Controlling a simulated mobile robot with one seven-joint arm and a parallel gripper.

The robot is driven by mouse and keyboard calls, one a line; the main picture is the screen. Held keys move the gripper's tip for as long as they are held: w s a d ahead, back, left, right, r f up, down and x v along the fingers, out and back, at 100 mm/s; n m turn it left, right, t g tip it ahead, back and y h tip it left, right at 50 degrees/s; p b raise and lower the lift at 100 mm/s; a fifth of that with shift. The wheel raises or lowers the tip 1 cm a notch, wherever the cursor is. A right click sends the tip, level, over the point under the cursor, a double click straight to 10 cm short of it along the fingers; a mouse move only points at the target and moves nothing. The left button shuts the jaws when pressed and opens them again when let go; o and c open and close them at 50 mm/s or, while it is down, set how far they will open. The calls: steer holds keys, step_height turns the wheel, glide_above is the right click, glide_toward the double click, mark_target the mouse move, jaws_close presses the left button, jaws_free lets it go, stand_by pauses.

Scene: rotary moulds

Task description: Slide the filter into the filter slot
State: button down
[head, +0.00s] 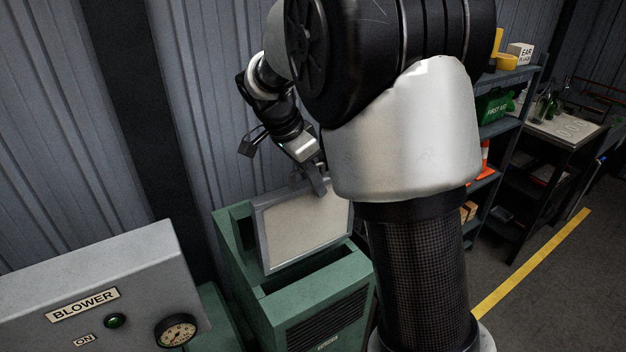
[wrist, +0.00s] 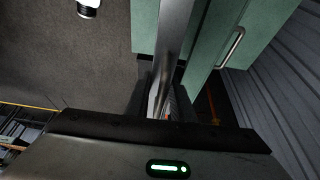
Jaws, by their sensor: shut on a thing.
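The filter (head: 304,226) is a flat panel with a grey metal frame and a cream face. It stands nearly upright at the top of the green housing (head: 284,306). A dark slot opening (head: 312,270) shows in the housing's top, just below and in front of the filter's lower edge. I cannot tell whether that edge is inside the opening or above it. My gripper (head: 319,183) is shut on the filter's upper edge. In the wrist view the filter's metal edge (wrist: 172,45) runs between the fingers (wrist: 160,100), with the green housing (wrist: 205,50) beyond.
A grey control box (head: 95,295) labelled BLOWER, with a green light and a gauge, stands at left. The corrugated wall (head: 225,90) is close behind the housing. A shelf (head: 505,125) and a workbench (head: 565,125) stand at right, with open floor in front.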

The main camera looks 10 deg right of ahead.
steer(key=b, duration=0.3)
glide_above(313, 227)
steer(key=w, duration=0.2)
steer(key=shift+s+d+f, duration=0.1)
steer(key=shift+d+f, duration=0.05)
steer(key=shift+f, duration=1.05)
steer(key=shift+s+d+f, duration=0.1)
steer(key=shift+f, duration=1.05)
steer(key=shift+f+b, duration=0.15)
steer(key=shift+b, duration=0.15)
steer(key=shift+f, duration=0.1)
steer(key=shift+f+b, duration=1.6)
steer(key=shift+f, duration=0.05)
steer(key=shift+f+b, duration=2.1)
steer(key=shift+f, duration=0.5)
